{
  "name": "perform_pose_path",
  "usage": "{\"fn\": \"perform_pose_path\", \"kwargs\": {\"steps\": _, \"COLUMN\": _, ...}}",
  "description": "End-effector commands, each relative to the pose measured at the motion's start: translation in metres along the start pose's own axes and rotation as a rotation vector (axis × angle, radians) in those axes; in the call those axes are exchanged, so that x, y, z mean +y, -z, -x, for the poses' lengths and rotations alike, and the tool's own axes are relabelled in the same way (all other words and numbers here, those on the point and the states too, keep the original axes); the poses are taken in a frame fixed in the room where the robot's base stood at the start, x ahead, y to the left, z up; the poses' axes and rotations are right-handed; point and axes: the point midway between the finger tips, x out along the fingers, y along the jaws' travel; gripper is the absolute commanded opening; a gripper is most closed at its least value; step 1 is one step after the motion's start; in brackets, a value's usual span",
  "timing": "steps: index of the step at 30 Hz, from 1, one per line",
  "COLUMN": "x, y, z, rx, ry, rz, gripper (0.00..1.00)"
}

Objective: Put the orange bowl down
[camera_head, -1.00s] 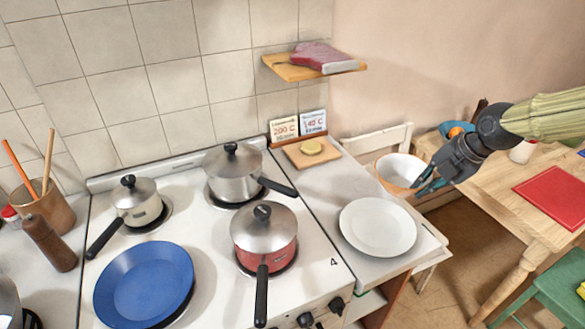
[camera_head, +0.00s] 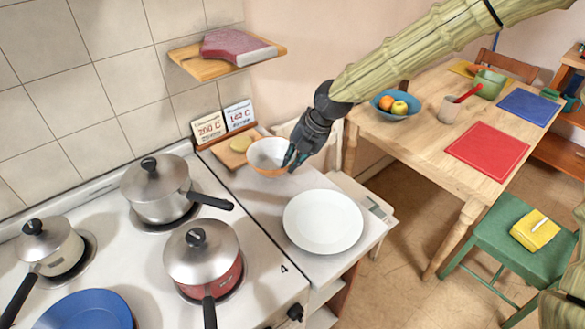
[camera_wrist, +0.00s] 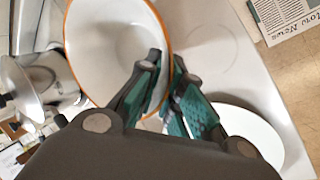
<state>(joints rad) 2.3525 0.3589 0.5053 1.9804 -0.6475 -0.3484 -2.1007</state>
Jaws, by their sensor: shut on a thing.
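The orange bowl (camera_head: 268,158), white inside with an orange rim, is at the far end of the white counter beside the stove. My gripper (camera_head: 291,163) is shut on the bowl's right-hand rim. In the wrist view the bowl (camera_wrist: 112,50) fills the upper left, and the fingers of my gripper (camera_wrist: 165,92) pinch its rim. The bowl's underside is hidden in the wrist view, and I cannot tell whether it touches the counter.
A white plate (camera_head: 322,221) lies on the counter in front of the bowl. A small wooden board (camera_head: 232,151) and two cards (camera_head: 222,122) are behind it. A shelf with meat (camera_head: 228,54) hangs above. Pots (camera_head: 160,188) stand on the stove at left.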

Motion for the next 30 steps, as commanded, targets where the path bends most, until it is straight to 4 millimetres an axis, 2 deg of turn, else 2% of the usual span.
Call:
{"fn": "perform_pose_path", "kwargs": {"steps": 10, "x": -0.015, "y": 0.0, "z": -0.029, "rx": 0.0, "ry": 0.0, "rz": -0.002, "gripper": 0.0}}
{"fn": "perform_pose_path", "kwargs": {"steps": 21, "x": -0.019, "y": 0.0, "z": -0.034, "rx": -0.002, "ry": -0.001, "rz": -0.003, "gripper": 0.0}}
{"fn": "perform_pose_path", "kwargs": {"steps": 22, "x": -0.019, "y": 0.0, "z": -0.035, "rx": -0.002, "ry": -0.001, "rz": -0.003, "gripper": 0.1}}
{"fn": "perform_pose_path", "kwargs": {"steps": 25, "x": -0.019, "y": 0.0, "z": -0.034, "rx": -0.002, "ry": -0.001, "rz": -0.003, "gripper": 0.28}}
{"fn": "perform_pose_path", "kwargs": {"steps": 30, "x": -0.019, "y": 0.0, "z": -0.034, "rx": -0.002, "ry": -0.001, "rz": -0.004, "gripper": 0.3}}
